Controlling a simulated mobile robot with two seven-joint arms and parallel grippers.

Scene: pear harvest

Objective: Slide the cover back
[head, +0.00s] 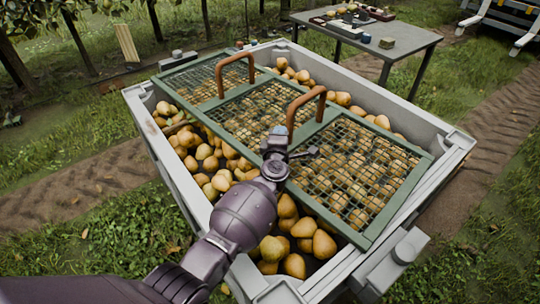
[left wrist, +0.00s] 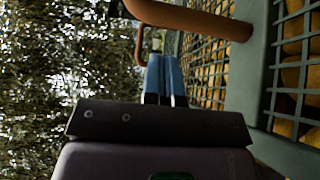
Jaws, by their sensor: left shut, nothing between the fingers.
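The cover (head: 401,203) is a green frame with wire mesh, lying over a pale grey bin (head: 187,198) full of pears. It has two brown arched handles, a near one (head: 306,97) and a far one (head: 235,58). Pears (head: 297,237) show uncovered along the left and front, and along the back right side. My left gripper (head: 277,131) is just above the mesh, by the foot of the near handle. Its blue fingers (left wrist: 164,78) are shut and empty, with a brown handle (left wrist: 190,17) close ahead in the left wrist view. Contact is unclear. My right gripper is out of view.
A grey table (head: 410,45) with small items stands behind the bin at the right. A small block (head: 178,60) lies at the bin's far left. Trees stand at the back left. Grass and dirt tracks surround the bin.

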